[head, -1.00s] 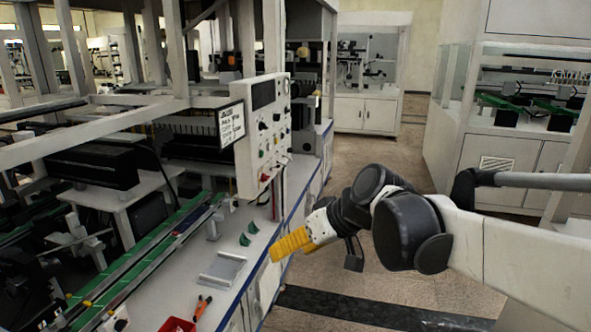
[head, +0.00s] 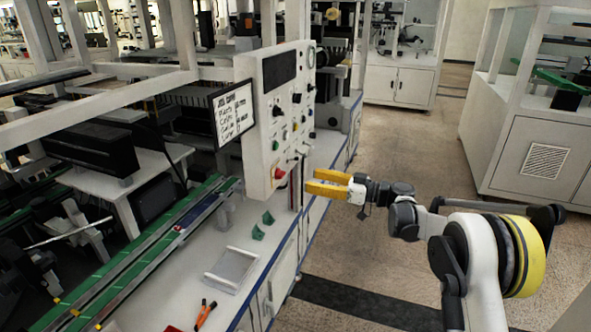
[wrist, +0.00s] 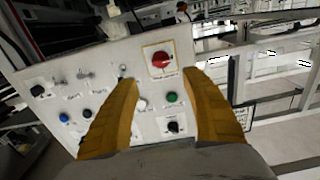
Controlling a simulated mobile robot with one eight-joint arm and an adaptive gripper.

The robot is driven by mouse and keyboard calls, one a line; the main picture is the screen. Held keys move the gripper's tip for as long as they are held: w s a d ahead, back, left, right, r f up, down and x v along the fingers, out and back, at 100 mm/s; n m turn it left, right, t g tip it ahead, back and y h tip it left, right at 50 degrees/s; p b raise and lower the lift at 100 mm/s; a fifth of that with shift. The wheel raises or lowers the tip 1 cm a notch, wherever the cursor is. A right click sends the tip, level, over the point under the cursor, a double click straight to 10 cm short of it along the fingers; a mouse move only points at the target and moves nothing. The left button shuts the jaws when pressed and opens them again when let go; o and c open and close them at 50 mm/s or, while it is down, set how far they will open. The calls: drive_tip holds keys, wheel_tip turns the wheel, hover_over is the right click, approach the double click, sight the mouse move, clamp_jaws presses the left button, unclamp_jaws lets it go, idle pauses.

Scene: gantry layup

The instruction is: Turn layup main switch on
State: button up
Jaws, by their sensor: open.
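The white control panel (head: 266,145) stands upright over the bench. It carries several knobs, buttons and a dark screen. A red knob on a yellow-edged plate (wrist: 160,59) shows in the wrist view, just beyond my fingertips; it appears low on the panel in the head view (head: 279,174). Its small label is too blurred to read, so I cannot tell for sure which control is the main switch. My gripper (head: 311,180) has yellow fingers spread apart, empty, in front of the panel and right of its lower part. In the wrist view the fingers (wrist: 160,80) frame the panel.
A green button (wrist: 172,97) and a black knob (wrist: 174,127) lie between my fingers in the wrist view. A sign (head: 234,116) hangs beside the panel. The bench top (head: 235,240) holds a tray, green brackets and pliers. Open floor (head: 400,240) lies to the right.

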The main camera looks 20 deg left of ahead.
sight(284, 174)
drive_tip(key=a+b, duration=0.1)
drive_tip(key=a, duration=0.2)
drive_tip(key=a+b, duration=0.1)
drive_tip(key=a, duration=0.3)
drive_tip(key=a+b, duration=0.1)
drive_tip(key=a, duration=0.2)
drive_tip(key=shift+w+a, duration=0.25)
drive_tip(key=c, duration=1.2)
